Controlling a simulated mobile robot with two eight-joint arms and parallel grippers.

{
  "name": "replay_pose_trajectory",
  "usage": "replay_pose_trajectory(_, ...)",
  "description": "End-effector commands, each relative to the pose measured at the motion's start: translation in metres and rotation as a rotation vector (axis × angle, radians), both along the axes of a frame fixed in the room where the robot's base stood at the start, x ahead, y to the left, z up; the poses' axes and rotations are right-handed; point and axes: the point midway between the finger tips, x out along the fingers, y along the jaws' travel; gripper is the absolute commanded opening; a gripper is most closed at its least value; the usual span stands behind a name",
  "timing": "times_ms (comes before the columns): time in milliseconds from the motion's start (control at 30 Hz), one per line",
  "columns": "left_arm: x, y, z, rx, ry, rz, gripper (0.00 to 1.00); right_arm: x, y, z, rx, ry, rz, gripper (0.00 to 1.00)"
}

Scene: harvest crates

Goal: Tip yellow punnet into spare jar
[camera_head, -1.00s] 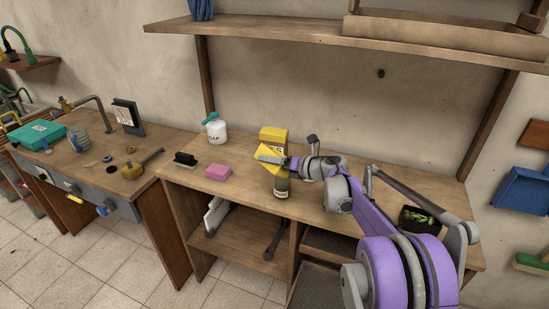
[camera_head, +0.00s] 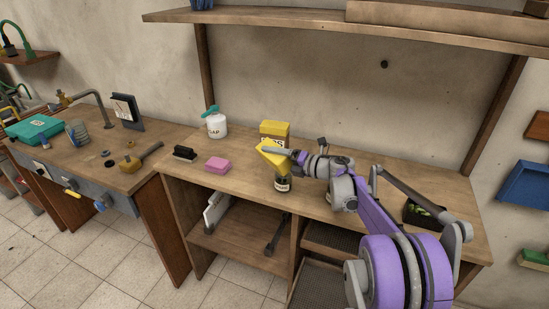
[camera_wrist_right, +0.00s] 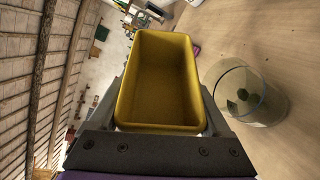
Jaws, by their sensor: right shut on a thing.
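The yellow punnet (camera_head: 271,160) is held tilted in the air above the bench. My right gripper (camera_head: 284,153) is shut on it, with a finger along each side in the right wrist view (camera_wrist_right: 160,100). The punnet's inside (camera_wrist_right: 160,75) looks empty there. The spare jar (camera_head: 283,185) stands upright on the bench just below the punnet, which partly hides it in the head view. In the right wrist view the clear jar (camera_wrist_right: 268,105) is beside the punnet, with a few dark green pieces in it. My left gripper is not in view.
A yellow box (camera_head: 276,129) stands behind the punnet. A pink sponge (camera_head: 217,165), a black brush (camera_head: 184,153) and a soap bottle (camera_head: 215,126) are to the left. A dark container with green contents (camera_head: 432,212) is at the right, near my arm. A shelf (camera_head: 300,30) runs above.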

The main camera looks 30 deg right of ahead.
Motion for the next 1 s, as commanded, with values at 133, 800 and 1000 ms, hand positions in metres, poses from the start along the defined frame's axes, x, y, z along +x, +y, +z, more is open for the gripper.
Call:
replay_pose_trajectory(133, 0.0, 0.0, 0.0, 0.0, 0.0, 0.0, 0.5, 0.0, 0.0, 0.0, 0.0, 0.0, 0.0, 0.27)
replay_pose_trajectory(800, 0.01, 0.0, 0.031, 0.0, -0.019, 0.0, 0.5, 0.0, 0.0, 0.051, -0.001, -0.001, -0.001, 0.27)
replay_pose_trajectory(1000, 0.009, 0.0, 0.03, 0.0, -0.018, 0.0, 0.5, 0.0, 0.0, 0.05, -0.001, 0.0, 0.0, 0.27)
